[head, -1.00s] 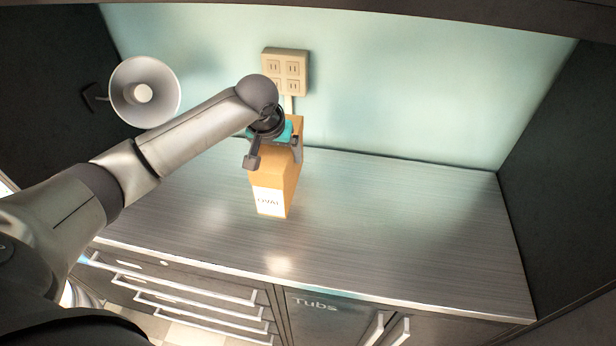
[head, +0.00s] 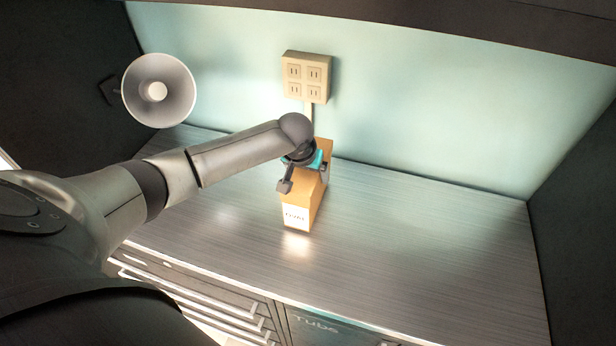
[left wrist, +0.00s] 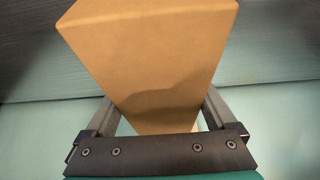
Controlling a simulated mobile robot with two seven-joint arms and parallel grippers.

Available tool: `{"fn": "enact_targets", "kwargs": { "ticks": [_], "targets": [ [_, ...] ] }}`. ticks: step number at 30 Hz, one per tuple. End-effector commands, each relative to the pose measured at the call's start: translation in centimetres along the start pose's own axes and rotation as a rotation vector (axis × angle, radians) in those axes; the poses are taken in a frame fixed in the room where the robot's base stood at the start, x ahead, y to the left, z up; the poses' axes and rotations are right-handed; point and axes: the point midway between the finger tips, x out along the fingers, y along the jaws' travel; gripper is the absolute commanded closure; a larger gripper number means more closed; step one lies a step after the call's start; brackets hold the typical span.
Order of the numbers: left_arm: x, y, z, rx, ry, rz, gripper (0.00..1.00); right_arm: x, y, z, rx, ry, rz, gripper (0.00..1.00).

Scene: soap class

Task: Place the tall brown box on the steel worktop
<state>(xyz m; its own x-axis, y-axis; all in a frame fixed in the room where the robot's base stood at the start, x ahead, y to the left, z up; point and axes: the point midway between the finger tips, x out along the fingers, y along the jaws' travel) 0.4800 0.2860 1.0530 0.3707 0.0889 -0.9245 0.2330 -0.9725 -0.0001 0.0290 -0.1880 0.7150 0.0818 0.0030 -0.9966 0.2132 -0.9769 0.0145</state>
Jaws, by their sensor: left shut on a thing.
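The tall brown box (head: 318,203) is at the worktop, with a white label low on its front. My left gripper (head: 305,180) is shut on its upper part, one finger on each side. In the left wrist view the box (left wrist: 150,55) fills the space between the fingers of the left gripper (left wrist: 158,120). The steel worktop (head: 410,250) runs along the wall. The box's base looks on or just above it; I cannot tell which. My right gripper is not in view.
A cream socket plate (head: 307,76) is on the wall behind the box. A round white lamp (head: 158,91) hangs at the left. Drawers (head: 205,300) and a cupboard marked "Tubs" (head: 325,327) are below the front edge. The worktop right of the box is clear.

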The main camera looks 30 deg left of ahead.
Motion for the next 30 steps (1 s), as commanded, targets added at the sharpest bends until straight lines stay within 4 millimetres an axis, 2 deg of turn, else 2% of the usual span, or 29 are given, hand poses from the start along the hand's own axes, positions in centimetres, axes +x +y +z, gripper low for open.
{"fn": "enact_targets", "kwargs": {
  "ticks": [3,14,15,18,25,30],
  "targets": [
    [1.0,0.0,0.3,0.0,0.004,-0.001,1.0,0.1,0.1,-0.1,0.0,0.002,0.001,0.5],
    [1.3,0.0,0.4,0.0,0.005,0.001,1.0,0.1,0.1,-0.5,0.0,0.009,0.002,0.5],
    [1.4,0.0,0.6,0.0,0.001,0.0,0.08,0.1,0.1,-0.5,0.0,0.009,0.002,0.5],
    [1.4,0.0,0.6,0.001,0.001,0.0,0.0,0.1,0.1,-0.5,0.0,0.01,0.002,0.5],
    [1.3,0.0,0.5,0.001,0.002,-0.001,0.0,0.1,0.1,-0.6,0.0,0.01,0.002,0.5],
    [0.2,0.0,0.4,0.001,0.002,0.0,0.0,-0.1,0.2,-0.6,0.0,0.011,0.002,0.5]
  ]
}}
